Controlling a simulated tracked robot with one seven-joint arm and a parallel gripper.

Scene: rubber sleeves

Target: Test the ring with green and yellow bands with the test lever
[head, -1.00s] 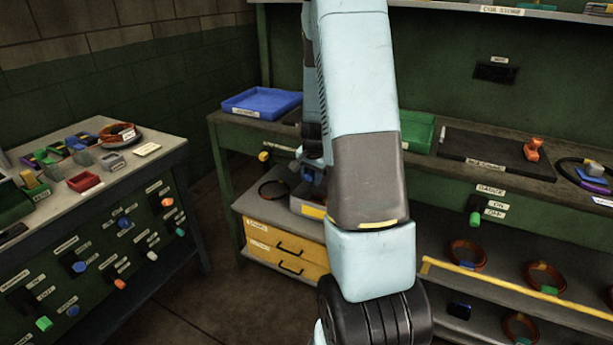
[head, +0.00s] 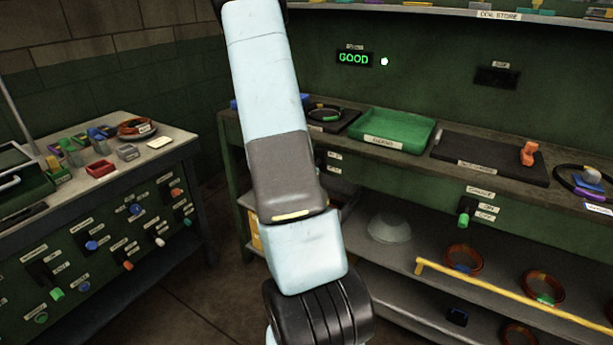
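A dark ring (head: 325,113) lies on a black pad (head: 346,126) on the back bench; it has greenish-yellow marks, too small to tell as separate bands. Above it, a wall display (head: 354,59) is lit green and reads GOOD, with a white lamp (head: 384,62) glowing beside it. Below the pad, a dark lever (head: 320,161) on the bench front shows partly past my arm, next to a small label (head: 335,155) that I cannot read clearly. It may be the test lever; its position cannot be told. My arm crosses the middle of the view. My gripper is not visible.
A green tray (head: 392,130) stands empty right of the pad, then a dark mat (head: 488,160) with an orange object (head: 528,153). A cluttered side bench (head: 180,141) stands left.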

